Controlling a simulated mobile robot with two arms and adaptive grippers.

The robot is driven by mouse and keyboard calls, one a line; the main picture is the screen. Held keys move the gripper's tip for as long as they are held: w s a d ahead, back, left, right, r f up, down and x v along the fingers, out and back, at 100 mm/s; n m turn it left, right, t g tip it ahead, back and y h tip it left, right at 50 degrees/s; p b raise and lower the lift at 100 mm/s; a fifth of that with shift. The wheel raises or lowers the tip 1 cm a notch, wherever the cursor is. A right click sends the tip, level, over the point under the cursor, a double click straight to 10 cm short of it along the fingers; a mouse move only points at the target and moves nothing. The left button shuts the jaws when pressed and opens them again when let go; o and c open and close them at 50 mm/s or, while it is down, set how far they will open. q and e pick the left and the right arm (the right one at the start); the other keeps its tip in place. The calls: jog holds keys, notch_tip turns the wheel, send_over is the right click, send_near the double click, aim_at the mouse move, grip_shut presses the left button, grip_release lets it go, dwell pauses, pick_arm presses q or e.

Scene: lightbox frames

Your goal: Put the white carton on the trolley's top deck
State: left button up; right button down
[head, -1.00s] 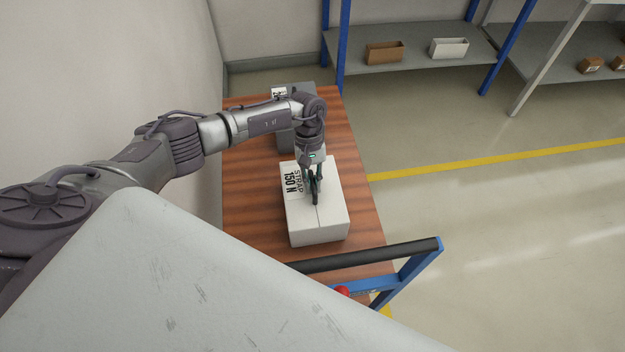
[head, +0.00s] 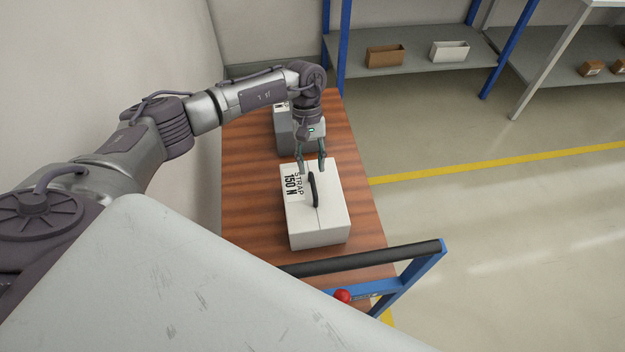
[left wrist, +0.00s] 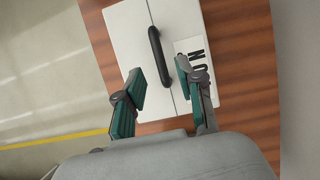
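The white carton (head: 320,218) has a black strap handle and a "STRAP 150 N" label, and stands on the brown wooden deck (head: 250,225) of what looks like the trolley. In the left wrist view the carton (left wrist: 131,50) lies past my fingertips, with its black handle (left wrist: 159,56) arched over the top. My right gripper is not in view.
A grey box (head: 284,130) stands behind the carton on the deck. The blue frame with a black push bar (head: 365,257) and a red knob (head: 342,296) are at the near end. Shelves (head: 410,70) with small boxes stand at the back. The floor to the right is clear.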

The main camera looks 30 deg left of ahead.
pick_arm(q)
jog(key=shift+b+v, duration=0.4)
jog(key=shift+v, duration=2.15)
